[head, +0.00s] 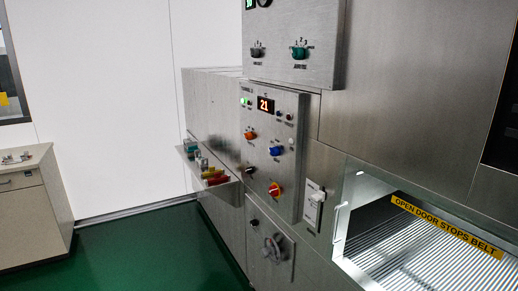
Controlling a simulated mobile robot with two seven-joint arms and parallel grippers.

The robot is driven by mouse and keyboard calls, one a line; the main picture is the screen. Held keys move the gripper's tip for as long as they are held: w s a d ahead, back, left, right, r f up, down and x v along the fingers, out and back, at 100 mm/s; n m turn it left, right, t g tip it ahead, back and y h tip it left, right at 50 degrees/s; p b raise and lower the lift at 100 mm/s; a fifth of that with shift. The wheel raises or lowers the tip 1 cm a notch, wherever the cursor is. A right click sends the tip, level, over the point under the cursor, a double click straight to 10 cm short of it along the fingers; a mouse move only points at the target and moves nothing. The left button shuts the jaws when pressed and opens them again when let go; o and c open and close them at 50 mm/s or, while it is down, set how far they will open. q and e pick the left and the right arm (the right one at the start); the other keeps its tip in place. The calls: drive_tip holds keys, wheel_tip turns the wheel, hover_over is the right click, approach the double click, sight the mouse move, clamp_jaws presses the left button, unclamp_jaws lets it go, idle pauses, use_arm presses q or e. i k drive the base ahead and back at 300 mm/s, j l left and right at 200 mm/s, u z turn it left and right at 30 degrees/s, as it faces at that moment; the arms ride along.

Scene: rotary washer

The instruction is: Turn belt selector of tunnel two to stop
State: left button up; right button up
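A steel control panel (289,170) with a lit "21" display (265,104) is on the machine front, mid-view. It carries an orange knob (250,134), a blue knob (275,151) and a larger orange-red knob (274,190). A separate upper panel (320,70) has a dark knob (257,52) and a green knob (299,52). The small labels are too blurred to tell which knob is the tunnel two belt selector, or its setting. Neither of my grippers is in view.
A shelf (234,193) with colourful items juts out left of the panel. A grey handwheel (271,248) is below. A lit opening with a ribbed belt (400,250) is at right. A cabinet (30,220) stands far left. Green floor (150,255) is clear between.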

sight(274, 151)
drive_tip(key=i+j+z, duration=0.2)
drive_tip(key=i+j, duration=0.25)
drive_tip(key=i+j+z, duration=0.2)
drive_tip(key=i+j, duration=0.3)
drive_tip(key=i+j+z, duration=0.2)
drive_tip(key=i+j, duration=0.2)
drive_tip(key=j, duration=0.2)
